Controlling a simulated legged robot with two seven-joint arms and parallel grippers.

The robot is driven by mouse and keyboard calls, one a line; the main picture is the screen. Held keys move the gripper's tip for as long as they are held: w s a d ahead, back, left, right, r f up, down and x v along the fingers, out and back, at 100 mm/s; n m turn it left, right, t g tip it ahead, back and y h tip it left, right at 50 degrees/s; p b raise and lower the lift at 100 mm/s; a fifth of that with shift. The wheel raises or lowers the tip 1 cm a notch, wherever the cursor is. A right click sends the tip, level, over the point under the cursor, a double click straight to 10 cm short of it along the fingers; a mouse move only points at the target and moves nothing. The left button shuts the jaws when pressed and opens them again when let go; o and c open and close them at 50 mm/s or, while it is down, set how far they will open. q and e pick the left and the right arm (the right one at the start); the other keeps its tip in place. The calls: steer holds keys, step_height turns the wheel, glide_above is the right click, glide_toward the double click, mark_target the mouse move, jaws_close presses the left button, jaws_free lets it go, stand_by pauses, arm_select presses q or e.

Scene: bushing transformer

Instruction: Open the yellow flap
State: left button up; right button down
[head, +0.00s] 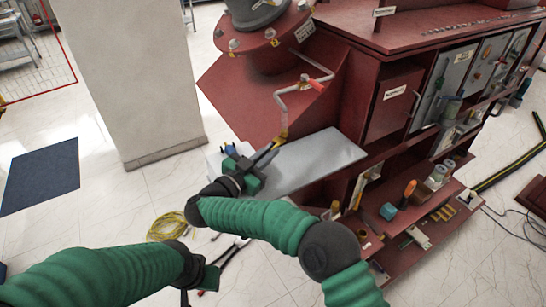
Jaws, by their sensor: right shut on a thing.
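The yellow flap (281,138) is a small yellow piece at the lower end of the grey bent pipe, on the side of the dark red transformer housing. My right gripper (270,153) reaches up to it from the lower left, above the grey metal shelf. Its narrow jaws are shut on the yellow flap and partly hide it. How far the flap is turned is too small to tell. My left gripper (212,278) is low at the bottom centre, away from the flap, and its jaw opening is unclear.
The grey shelf (318,160) lies beneath my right gripper. The bent pipe (279,103) with a red-orange handle (315,85) rises above the flap. Lower red shelves (375,235) hold small parts and tools. A yellow cable coil (166,225) lies on the floor near a white pillar (130,80).

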steer(key=shift+w+a+r+m+g+h, duration=0.15)
steer(key=shift+a+m+g+h, duration=0.15)
steer(key=shift+h, duration=0.2)
steer(key=c, duration=1.5)
jaws_free()
steer(key=shift+w, duration=0.1)
steer(key=shift+d, duration=0.1)
